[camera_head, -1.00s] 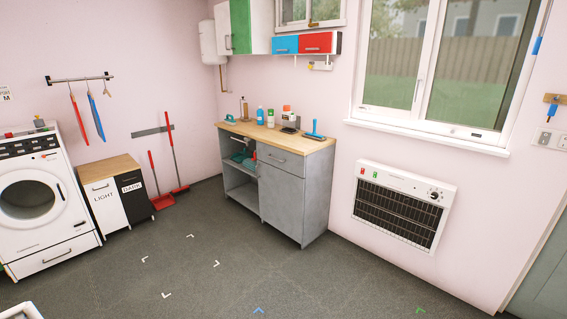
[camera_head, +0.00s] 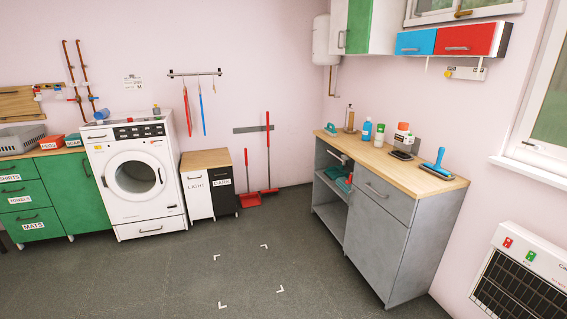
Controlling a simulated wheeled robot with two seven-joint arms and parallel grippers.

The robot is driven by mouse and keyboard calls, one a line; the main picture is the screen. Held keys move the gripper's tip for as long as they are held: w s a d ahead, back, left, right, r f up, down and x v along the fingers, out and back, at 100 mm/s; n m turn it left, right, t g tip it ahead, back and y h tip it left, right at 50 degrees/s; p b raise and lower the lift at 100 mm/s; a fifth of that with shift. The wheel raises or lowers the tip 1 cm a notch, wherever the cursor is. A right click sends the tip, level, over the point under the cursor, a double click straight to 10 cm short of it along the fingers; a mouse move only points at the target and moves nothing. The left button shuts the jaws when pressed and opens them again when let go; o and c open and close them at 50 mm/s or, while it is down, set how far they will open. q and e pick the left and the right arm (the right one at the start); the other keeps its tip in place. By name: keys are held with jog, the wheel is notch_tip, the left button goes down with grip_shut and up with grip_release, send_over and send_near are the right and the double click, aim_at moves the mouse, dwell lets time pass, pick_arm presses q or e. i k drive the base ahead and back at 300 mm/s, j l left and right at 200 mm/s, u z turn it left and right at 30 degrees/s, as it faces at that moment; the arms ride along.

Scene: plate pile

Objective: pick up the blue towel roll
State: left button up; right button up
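A small blue rounded object (camera_head: 102,114) lies on the top left of the white washing machine (camera_head: 136,182). It looks like a roll, but it is too small to be sure that it is the blue towel roll. Neither of my grippers is in view.
Green drawers (camera_head: 28,208) with a grey basket (camera_head: 22,138) on top stand left of the washer. A light and dark laundry cabinet (camera_head: 208,160) stands right of it. A grey workbench (camera_head: 378,222) holds bottles and a blue squeegee (camera_head: 437,165). The floor (camera_head: 190,270) between is clear.

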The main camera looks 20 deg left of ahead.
aim_at(101, 115)
jog(key=i+j+u, duration=0.2)
jog(key=i+u, duration=0.55)
jog(key=i+l+u, duration=0.1)
jog(key=i+u, duration=0.25)
jog(key=i, duration=0.2)
jog(key=i+u, duration=0.2)
jog(key=i, duration=0.3)
jog(key=i+u, duration=0.2)
jog(key=i, duration=0.3)
jog(key=i+l+u, duration=0.2)
jog(key=i, duration=0.3)
jog(key=i+l+u, duration=0.2)
jog(key=i, duration=0.3)
jog(key=i+j+u, duration=0.1)
jog(key=i, duration=0.35)
jog(key=i+j+u, duration=0.1)
jog(key=i, duration=0.35)
jog(key=i+j+z, duration=0.7)
jog(key=j+z, duration=0.2)
jog(key=i+j+z, duration=0.15)
jog(key=j+z, duration=0.15)
jog(key=j, duration=0.25)
